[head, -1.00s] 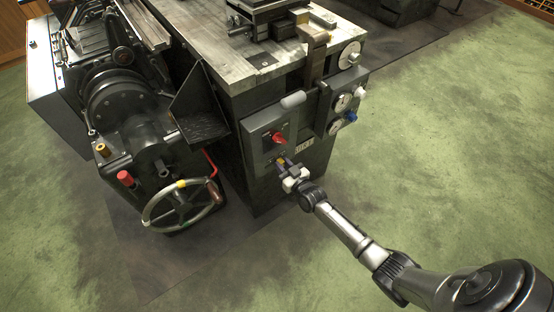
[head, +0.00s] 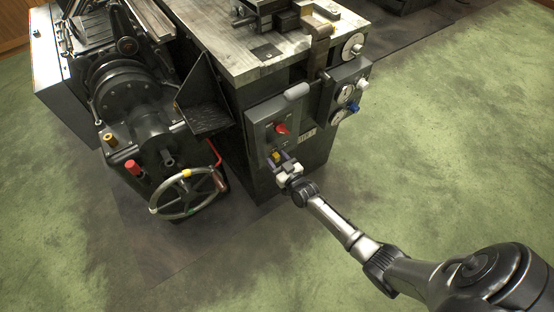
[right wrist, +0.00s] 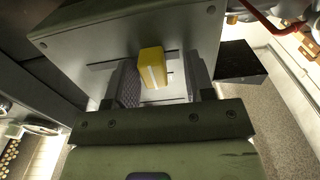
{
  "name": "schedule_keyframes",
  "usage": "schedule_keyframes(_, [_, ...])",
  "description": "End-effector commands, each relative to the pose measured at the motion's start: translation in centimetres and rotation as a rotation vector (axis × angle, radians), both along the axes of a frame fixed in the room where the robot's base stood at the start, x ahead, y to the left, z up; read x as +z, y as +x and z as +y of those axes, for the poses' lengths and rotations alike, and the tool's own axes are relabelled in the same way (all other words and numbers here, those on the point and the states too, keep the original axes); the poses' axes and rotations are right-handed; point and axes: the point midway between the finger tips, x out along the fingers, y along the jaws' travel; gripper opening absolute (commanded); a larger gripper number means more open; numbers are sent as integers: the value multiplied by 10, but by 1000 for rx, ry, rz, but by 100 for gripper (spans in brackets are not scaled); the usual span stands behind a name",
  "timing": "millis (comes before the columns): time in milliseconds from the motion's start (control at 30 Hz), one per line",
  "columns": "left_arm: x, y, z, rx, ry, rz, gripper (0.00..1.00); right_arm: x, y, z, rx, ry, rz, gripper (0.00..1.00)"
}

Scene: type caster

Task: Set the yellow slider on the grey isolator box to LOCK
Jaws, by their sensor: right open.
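The grey isolator box (head: 259,127) is on the front side of the machine bench, with a red rotary knob (head: 281,128) on its face. The yellow slider (head: 276,156) is below the knob; in the right wrist view it is a yellow block (right wrist: 152,68) standing out from the grey face. My right gripper (head: 281,162) is open in front of it. In the right wrist view its fingers (right wrist: 156,83) are to the left and right of the slider, with a gap visible on each side. The LOCK marking cannot be read. My left gripper is not in view.
Gauges with white and blue knobs (head: 345,93) are to the right of the box. A handwheel (head: 187,193) and a dark angled chute (head: 205,105) are to the left. The green floor to the right is clear apart from my arm.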

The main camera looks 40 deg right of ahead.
Motion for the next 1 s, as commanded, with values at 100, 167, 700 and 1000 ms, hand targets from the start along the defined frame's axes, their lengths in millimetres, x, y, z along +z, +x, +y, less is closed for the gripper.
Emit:
schedule_keyframes(100, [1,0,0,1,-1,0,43,0,-1,0,0,0,1,49])
schedule_keyframes(167, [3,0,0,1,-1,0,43,0,-5,0,0,0,2,49])
schedule_keyframes(700, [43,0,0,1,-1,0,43,2,-99,10,0,-1,3,49])
schedule_keyframes(1000, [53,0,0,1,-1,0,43,1,-131,14,0,1,1,49])
